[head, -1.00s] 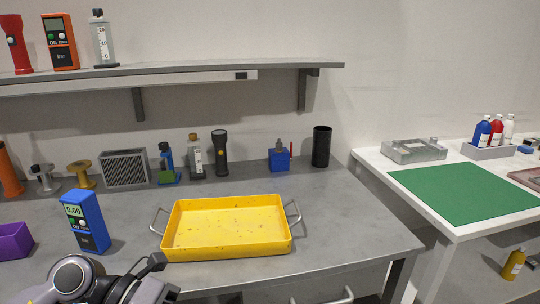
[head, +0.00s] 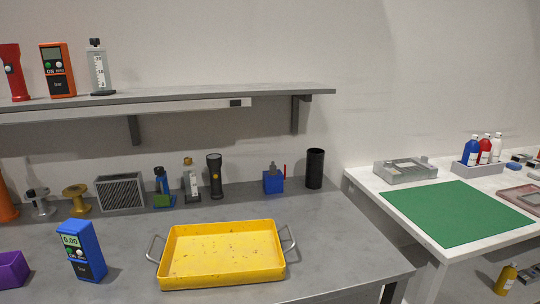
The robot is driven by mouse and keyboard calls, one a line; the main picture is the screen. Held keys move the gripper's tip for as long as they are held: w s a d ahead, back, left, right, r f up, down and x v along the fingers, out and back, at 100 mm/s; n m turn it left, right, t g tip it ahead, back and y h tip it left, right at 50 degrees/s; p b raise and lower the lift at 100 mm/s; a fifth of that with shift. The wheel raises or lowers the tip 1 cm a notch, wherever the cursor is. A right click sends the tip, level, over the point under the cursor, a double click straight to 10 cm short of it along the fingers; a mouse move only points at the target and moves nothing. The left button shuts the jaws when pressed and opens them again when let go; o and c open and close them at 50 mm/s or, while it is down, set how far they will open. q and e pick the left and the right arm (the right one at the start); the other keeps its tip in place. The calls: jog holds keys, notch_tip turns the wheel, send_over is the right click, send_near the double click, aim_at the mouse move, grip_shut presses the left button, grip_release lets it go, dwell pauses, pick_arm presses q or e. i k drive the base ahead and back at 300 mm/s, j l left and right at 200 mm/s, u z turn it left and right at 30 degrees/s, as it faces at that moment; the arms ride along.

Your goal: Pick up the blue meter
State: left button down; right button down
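The blue meter (head: 82,251) stands upright on the grey workbench at the left in the head view. Its pale display reads 0.00, with small buttons below and a dark lower panel. It stands to the left of the yellow tray, apart from it. Neither of my grippers is in view.
The yellow tray (head: 222,285) with two side handles sits empty on the grey bench (head: 345,240). A purple bin (head: 12,270) is left of the meter. Spools, a grey box (head: 120,194), flashlight (head: 215,176) and black cup (head: 315,168) line the back. A shelf (head: 180,97) overhangs the rear.

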aim_at(75, 234)
jog(key=j, duration=1.55)
jog(key=u, duration=0.05)
